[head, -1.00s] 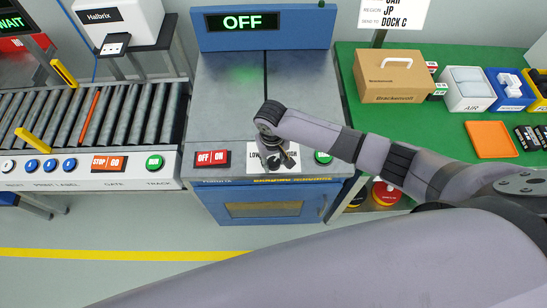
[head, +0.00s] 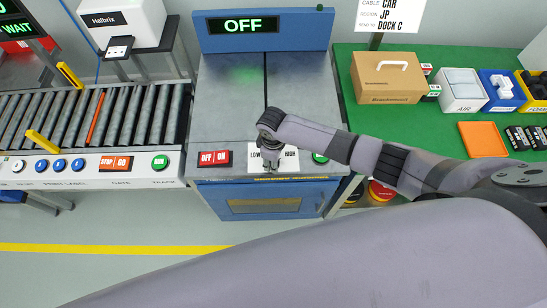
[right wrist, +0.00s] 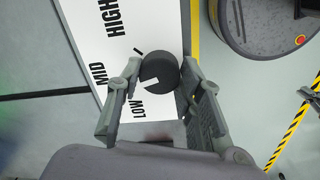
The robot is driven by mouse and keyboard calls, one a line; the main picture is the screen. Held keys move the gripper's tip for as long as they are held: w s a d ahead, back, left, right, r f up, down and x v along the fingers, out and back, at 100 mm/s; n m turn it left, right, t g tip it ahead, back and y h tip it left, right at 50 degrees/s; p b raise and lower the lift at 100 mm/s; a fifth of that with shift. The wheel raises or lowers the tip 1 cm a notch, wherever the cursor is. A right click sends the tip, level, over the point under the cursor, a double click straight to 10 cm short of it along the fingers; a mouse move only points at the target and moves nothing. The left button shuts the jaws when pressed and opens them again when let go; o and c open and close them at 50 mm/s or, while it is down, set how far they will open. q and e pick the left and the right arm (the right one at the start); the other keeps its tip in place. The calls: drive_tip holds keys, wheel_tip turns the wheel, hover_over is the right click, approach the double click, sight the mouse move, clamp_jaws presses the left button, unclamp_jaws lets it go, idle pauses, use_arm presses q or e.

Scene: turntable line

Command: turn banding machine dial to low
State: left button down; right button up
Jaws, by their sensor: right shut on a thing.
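The banding machine (head: 225,105) is blue with a grey metal top. Its display (head: 251,25) reads OFF. A white label plate (head: 288,165) on its front edge carries LOW and HIGH; MID also shows in the right wrist view. The dial (right wrist: 160,67) is a round black knob with a white mark, which points to the lower left, close to the word LOW. My right gripper (head: 270,167) reaches down over the plate and is shut on the dial, a finger on each side. In the head view it hides the dial. My left gripper is out of view.
Red OFF/ON switch (head: 214,158) sits left of the plate and a green button (head: 320,158) right of it, close to my arm. A roller conveyor (head: 60,125) stands left. A green table (head: 430,125) with a cardboard box (head: 387,80) stands right.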

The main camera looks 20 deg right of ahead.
drive_tip(key=n, duration=0.5)
drive_tip(key=shift+n, duration=0.4)
idle(0.4)
drive_tip(key=o, duration=1.2)
drive_tip(key=shift+c, duration=0.2)
drive_tip(key=shift+r, duration=0.15)
wheel_tip(320, 180, up, 12)
drive_tip(key=shift+s, duration=0.1)
